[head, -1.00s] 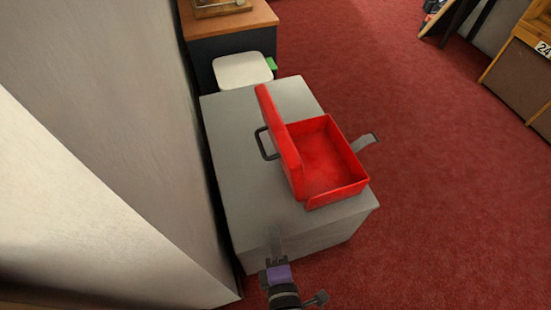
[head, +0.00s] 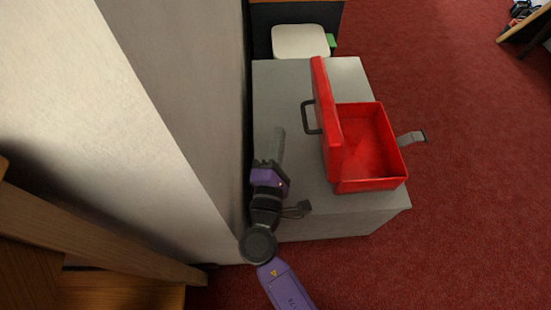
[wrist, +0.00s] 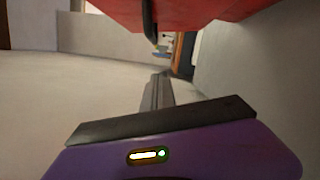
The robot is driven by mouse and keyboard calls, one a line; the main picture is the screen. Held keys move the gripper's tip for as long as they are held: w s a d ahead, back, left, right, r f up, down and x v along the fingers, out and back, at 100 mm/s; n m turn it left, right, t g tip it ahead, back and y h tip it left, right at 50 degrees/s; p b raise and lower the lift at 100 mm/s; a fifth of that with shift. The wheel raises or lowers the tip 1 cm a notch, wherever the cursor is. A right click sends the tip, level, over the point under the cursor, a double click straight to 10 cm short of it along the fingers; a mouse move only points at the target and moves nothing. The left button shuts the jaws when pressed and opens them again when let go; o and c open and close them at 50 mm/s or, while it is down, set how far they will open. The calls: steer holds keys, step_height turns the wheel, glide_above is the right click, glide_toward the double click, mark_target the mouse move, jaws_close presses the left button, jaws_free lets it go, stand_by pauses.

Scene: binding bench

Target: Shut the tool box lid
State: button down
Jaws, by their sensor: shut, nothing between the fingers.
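The red tool box (head: 372,183) stands on a grey cabinet with its lid (head: 328,122) standing open, roughly upright, on its left side. The box's inside looks empty. A dark handle (head: 307,117) sticks out from the lid's left face. My gripper (head: 279,140) is shut and empty, over the cabinet top to the left of the lid and apart from it. In the wrist view, my gripper's fingers (wrist: 157,90) point forward, and the red lid (wrist: 190,12) fills the top with the handle (wrist: 149,22) hanging from it.
The grey cabinet top (head: 300,205) is bare around the box. A wall stands close along the left. A white-topped stool (head: 300,41) is behind the cabinet. A grey strap-like piece (head: 410,138) juts out right of the box. Red carpet (head: 470,220) lies open on the right.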

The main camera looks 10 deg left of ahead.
steer(key=d, duration=0.1)
steer(key=w+d+r, duration=0.1)
steer(key=d, duration=0.1)
steer(key=shift+w+d+r, duration=0.25)
steer(key=shift+d+r, duration=0.1)
steer(key=shift+r, duration=0.05)
